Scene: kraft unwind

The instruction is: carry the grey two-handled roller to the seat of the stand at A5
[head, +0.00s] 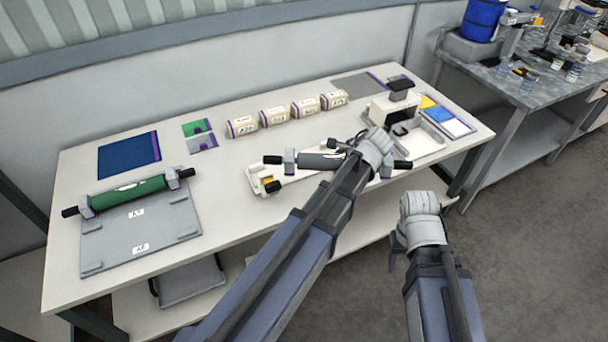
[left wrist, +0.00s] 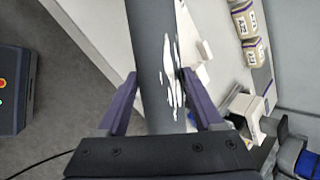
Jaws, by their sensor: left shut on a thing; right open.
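The grey two-handled roller (head: 318,161) has black handles at its ends and a white patch on its body. My left gripper (head: 350,152) is shut around its middle, and the arm hides part of it. In the left wrist view the grey cylinder (left wrist: 155,60) passes between the two purple fingers of the left gripper (left wrist: 162,100).
A green roller (head: 130,193) rests along the back of a grey plate (head: 110,238) at the table's left. Several labelled boxes (head: 274,116) stand along the back. A white device (head: 388,108) and coloured trays (head: 441,116) fill the right end. Clear table lies left of the white stand.

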